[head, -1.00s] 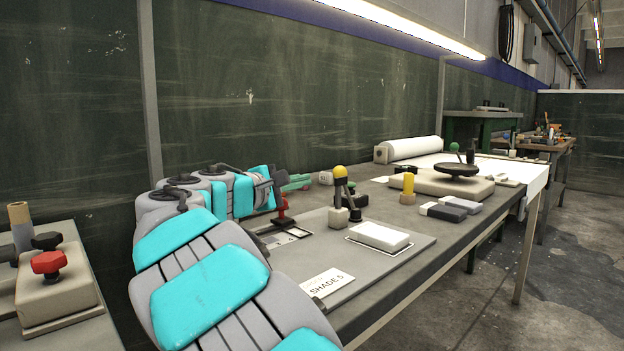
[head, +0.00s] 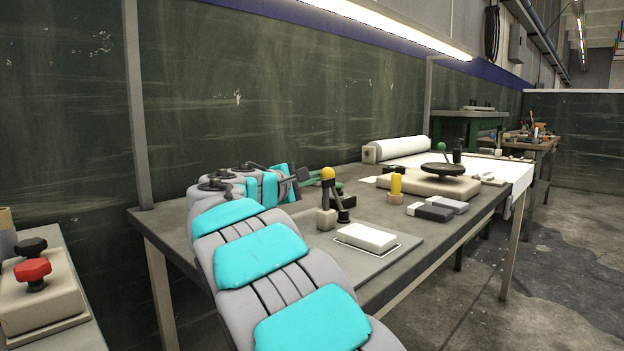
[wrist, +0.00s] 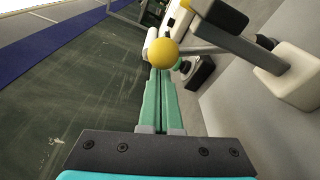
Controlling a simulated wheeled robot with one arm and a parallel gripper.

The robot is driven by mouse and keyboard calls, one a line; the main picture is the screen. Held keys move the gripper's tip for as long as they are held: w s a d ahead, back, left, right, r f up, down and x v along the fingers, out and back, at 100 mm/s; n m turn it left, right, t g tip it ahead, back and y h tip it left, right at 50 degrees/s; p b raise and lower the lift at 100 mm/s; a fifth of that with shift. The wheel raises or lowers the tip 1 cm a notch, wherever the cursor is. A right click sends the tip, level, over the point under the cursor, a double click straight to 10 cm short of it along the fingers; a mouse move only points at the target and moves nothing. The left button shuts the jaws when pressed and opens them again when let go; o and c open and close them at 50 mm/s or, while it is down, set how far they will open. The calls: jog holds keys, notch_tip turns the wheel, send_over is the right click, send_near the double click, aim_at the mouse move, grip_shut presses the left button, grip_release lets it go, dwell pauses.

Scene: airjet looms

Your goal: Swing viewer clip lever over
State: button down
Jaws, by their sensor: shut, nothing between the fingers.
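The lever has a yellow ball (head: 328,174) on a dark stem that rises from a small pale block (head: 326,219) on the bench. In the wrist view the yellow ball (wrist: 163,53) sits right in front of my fingertips, with its grey stem running right to a pale block (wrist: 288,78).
A white block (head: 366,237) lies on an outlined patch in front of the lever. A yellow peg (head: 396,185), dark and grey blocks (head: 430,211) and a black handwheel (head: 442,170) stand to the right. A red knob (head: 33,270) is at far left. My arm hides part of the bench.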

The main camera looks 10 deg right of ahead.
aim_at(324, 172)
jog(key=shift+s+d, duration=0.1)
jog(key=shift+s+d+r+m+b, duration=0.1)
jog(key=shift+s+r+m+b, duration=0.15)
jog(key=shift+b, duration=0.35)
jog(key=shift+r+m, duration=0.1)
jog(key=shift+m, duration=0.15)
jog(key=shift+d+b, duration=0.1)
jog(key=shift+b, duration=0.35)
jog(key=s+m+b, duration=0.1)
jog(key=b, duration=0.1)
jog(key=d+r+m+b, duration=0.1)
jog(key=b, duration=0.1)
jog(key=shift+s+d+m+t, duration=0.2)
jog(key=shift+s+m+t, duration=0.1)
jog(key=shift+s, duration=0.1)
jog(key=m+b, duration=0.1)
jog(key=s+d+m+b, duration=0.1)
jog(key=b, duration=0.1)
jog(key=shift+s+r, duration=0.2)
jog(key=shift+r, duration=0.15)
jog(key=shift+s+r+m+h, duration=0.2)
jog(key=shift+m+h, duration=0.1)
jog(key=shift+s, duration=0.1)
